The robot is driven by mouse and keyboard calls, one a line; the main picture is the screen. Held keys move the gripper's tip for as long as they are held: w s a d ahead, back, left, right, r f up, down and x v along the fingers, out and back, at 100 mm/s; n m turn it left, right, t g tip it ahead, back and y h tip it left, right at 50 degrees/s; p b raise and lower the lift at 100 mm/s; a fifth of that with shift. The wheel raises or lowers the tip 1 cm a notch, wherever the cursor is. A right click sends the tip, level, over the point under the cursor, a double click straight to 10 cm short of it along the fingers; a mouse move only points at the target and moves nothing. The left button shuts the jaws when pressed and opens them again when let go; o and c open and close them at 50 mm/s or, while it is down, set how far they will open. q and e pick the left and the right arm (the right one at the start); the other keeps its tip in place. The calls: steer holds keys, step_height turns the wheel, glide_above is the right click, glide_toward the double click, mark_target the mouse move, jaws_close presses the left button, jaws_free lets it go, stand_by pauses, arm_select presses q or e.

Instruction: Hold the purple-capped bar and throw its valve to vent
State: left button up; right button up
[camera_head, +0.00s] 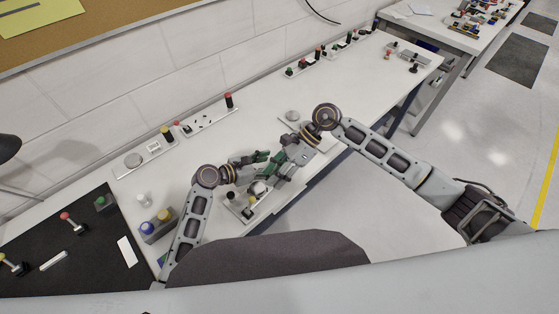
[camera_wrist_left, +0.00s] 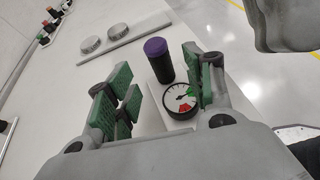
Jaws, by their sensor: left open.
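The purple-capped bar (camera_wrist_left: 159,62), a dark upright cylinder with a purple top, stands beyond my left fingers in the left wrist view. A round white gauge (camera_wrist_left: 180,99) with green and red marks sits beside it on a pale plate. My left gripper (camera_wrist_left: 157,85) is open, with green pads either side of the line to the bar, nearer the right pad. In the head view my left gripper (camera_head: 251,159) is close to my right gripper (camera_head: 282,165), whose green-padded fingers look apart and empty. The bar is hidden there behind the grippers, and I cannot make out the valve.
A plate with knobs (camera_head: 236,205) lies at the table's front edge below the grippers. Two grey discs on a plate (camera_wrist_left: 103,40) lie beyond the bar. Several small fixtures line the wall side. A block with blue and yellow buttons (camera_head: 158,230) stands at left. The middle-right tabletop is clear.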

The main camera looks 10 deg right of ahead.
mark_target(280, 161)
arm_select(q)
steer(key=shift+x, duration=2.7)
jaws_close()
steer(key=shift+f, duration=0.1)
